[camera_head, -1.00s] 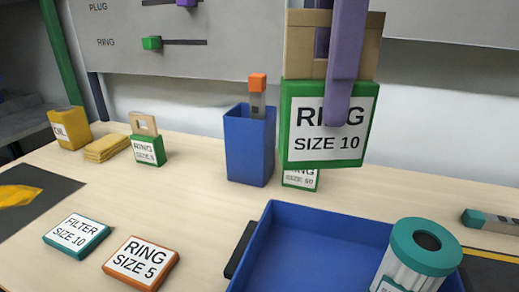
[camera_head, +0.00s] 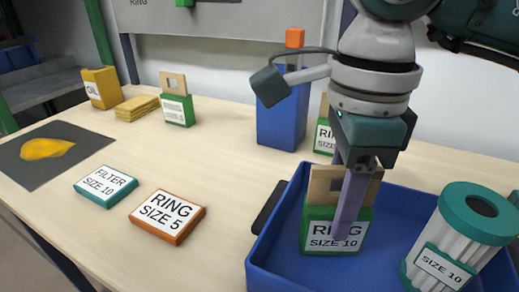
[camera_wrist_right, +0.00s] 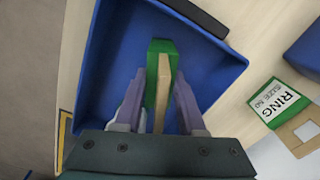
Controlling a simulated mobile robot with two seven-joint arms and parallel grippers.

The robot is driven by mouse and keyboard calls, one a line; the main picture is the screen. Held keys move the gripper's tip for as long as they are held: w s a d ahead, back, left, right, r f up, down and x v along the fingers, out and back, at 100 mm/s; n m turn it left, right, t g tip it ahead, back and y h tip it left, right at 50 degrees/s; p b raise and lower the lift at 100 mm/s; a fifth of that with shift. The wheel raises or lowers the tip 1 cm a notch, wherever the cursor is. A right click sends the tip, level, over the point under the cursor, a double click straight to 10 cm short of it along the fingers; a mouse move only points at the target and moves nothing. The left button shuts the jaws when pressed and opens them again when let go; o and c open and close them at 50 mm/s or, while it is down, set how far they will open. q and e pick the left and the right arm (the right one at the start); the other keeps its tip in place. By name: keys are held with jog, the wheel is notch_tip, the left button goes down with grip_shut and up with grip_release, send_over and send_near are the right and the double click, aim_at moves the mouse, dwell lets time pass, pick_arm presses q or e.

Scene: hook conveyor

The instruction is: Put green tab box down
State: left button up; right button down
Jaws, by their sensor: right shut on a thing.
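The green tab box (camera_head: 312,240), labelled RING SIZE 10, has a tan tab (camera_head: 322,185) on top. It is upright inside the blue tray (camera_head: 262,248); I cannot tell if its base touches the tray floor. My right gripper (camera_head: 350,205) comes down from above with its purple fingers shut on the tab. In the right wrist view the fingers (camera_wrist_right: 153,105) flank the tan tab, with the green box (camera_wrist_right: 158,50) below, over the blue tray floor (camera_wrist_right: 110,50). My left gripper is not in view.
A white, teal-capped filter (camera_head: 455,235) stands in the tray's right part. A blue bin (camera_head: 280,115) and another green ring box (camera_head: 324,138) stand behind the tray. A RING SIZE 5 box (camera_head: 168,215) and a FILTER SIZE 10 box (camera_head: 105,186) lie to the left.

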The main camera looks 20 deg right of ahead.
jog(key=shift+f, duration=0.1)
jog(key=shift+f, duration=0.15)
jog(key=c, duration=0.5)
grip_release()
notch_tip(320, 180, up, 12)
jog(key=shift+r+p, duration=0.25)
jog(key=shift+p, duration=0.1)
